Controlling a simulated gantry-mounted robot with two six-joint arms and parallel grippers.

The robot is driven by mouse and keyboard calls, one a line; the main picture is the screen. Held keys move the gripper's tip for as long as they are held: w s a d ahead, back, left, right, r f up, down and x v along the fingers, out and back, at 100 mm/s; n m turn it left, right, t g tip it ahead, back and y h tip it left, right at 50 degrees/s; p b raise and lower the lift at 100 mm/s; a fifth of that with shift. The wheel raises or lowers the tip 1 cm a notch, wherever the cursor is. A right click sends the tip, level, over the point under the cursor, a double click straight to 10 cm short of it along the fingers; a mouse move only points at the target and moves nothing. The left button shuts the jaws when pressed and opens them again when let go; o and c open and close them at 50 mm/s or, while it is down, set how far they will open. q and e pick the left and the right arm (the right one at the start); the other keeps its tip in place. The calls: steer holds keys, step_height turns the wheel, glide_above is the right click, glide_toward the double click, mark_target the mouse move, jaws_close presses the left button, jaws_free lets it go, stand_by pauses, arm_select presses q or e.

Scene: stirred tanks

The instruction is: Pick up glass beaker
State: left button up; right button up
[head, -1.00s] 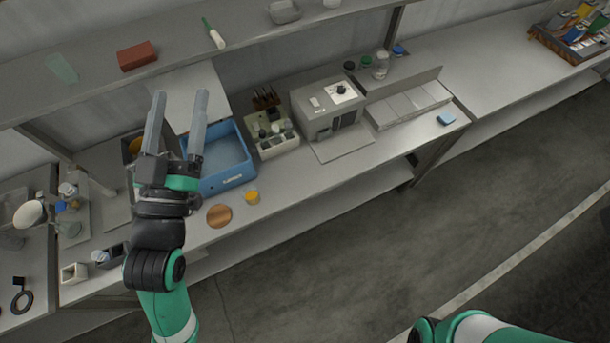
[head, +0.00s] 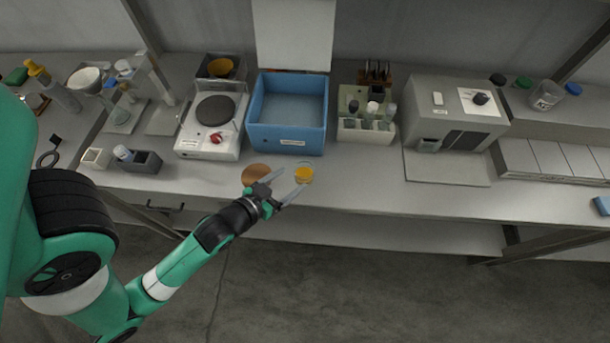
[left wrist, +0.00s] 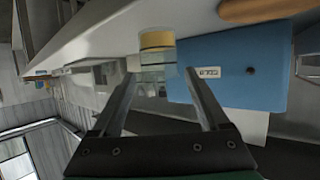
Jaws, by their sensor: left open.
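The glass beaker (head: 303,174) stands on the bench near its front edge, below the blue tray, with yellow liquid in it. In the left wrist view the clear beaker (left wrist: 157,56) shows with a yellow band, beyond the gap between the fingers. My left gripper (head: 288,187) is open, its fingers pointing up and right toward the beaker; one fingertip is close to the beaker's left side. In the left wrist view the open fingers (left wrist: 160,82) have the beaker ahead of and between their tips. Whether they touch it I cannot tell. My right gripper is not in view.
A copper-brown disc (head: 256,172) lies just left of the beaker. The blue tray (head: 288,139) stands behind it, with a hotplate (head: 207,140) to the left and a bottle rack (head: 366,133) to the right. The bench front between beaker and grey machine (head: 455,110) is clear.

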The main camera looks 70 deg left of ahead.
mark_target(310, 167)
arm_select(q)
steer(key=b+x, duration=0.1)
steer(key=x, duration=0.3)
steer(key=shift+w+a, duration=0.2)
steer(key=shift+w, duration=0.15)
steer(key=b+x, duration=0.1)
steer(key=x, duration=0.4)
steer(key=shift+w+f+b, duration=0.15)
steer(key=shift+b, duration=0.25)
steer(key=c, duration=1.2)
